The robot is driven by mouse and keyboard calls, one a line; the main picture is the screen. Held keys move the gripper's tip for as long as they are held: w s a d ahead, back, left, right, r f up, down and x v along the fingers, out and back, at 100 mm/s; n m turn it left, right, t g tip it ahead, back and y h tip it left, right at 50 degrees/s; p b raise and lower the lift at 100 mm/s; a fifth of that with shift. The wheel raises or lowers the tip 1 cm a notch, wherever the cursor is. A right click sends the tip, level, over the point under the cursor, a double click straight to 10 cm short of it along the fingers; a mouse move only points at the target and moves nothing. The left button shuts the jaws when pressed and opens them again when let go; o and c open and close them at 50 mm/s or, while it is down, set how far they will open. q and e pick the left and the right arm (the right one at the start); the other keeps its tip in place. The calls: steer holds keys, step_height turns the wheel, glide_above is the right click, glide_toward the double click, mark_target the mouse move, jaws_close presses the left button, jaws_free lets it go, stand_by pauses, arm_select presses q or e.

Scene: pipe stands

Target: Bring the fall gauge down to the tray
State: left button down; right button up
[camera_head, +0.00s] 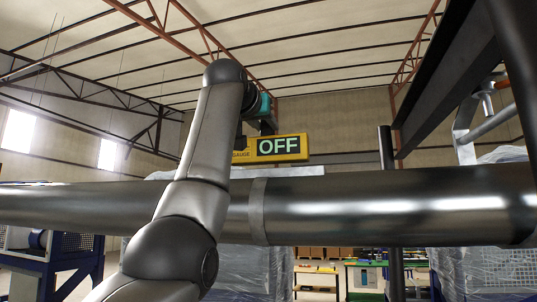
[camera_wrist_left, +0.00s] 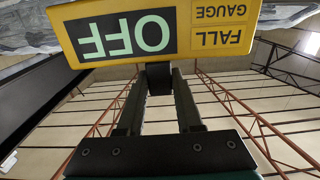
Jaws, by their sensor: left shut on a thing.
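The fall gauge (camera_head: 278,148) is a yellow bar with a dark display reading OFF in pale green letters. In the head view it shows just above the large pipe, partly hidden by my left arm. My left gripper (camera_head: 266,122) is above it. In the left wrist view the fall gauge (camera_wrist_left: 155,32) appears upside down, and my left gripper (camera_wrist_left: 158,82) is shut on a dark tab at its edge. Whether the gauge touches the pipe cannot be told. I cannot make out a tray in either view. My right gripper is not in view.
A large dark metal pipe (camera_head: 380,208) with a joint band crosses the whole head view. A dark post (camera_head: 386,150) and a dark slanted beam (camera_head: 448,72) stand at the right. Blue-framed equipment (camera_head: 50,262) and plastic-wrapped loads (camera_head: 478,272) are beyond the pipe.

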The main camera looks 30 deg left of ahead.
arm_select(q)
steer(key=shift+s+d+r+b, duration=0.15)
steer(key=shift+s+r+b, duration=0.1)
steer(key=shift+s+b, duration=0.25)
steer(key=r+b+v, duration=0.1)
steer(key=b+v, duration=0.2)
steer(key=v, duration=0.6)
steer(key=shift+r, duration=0.2)
stand_by(0.3)
